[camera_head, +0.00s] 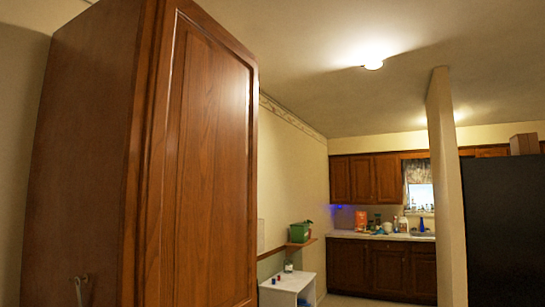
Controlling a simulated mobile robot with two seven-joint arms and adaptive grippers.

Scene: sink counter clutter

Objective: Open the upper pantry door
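A tall brown wooden pantry cabinet (88,150) fills the left of the head view, close to me. Its upper door (208,160) is a long framed panel that faces right. The door looks shut, lying against the cabinet front, with a narrow line along its left edge. I see no handle on the visible part of the door, and its lower end is cut off by the picture. A small pale metal piece (80,288) shows low on the cabinet's left face; I cannot tell what it is. Neither of my grippers is in view.
A white stand (288,290) and a small wall shelf (300,245) with a green box (299,232) are behind the pantry. A pale post (446,190) and a black fridge-like block (506,230) stand at right. The sink counter (385,236) is far back.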

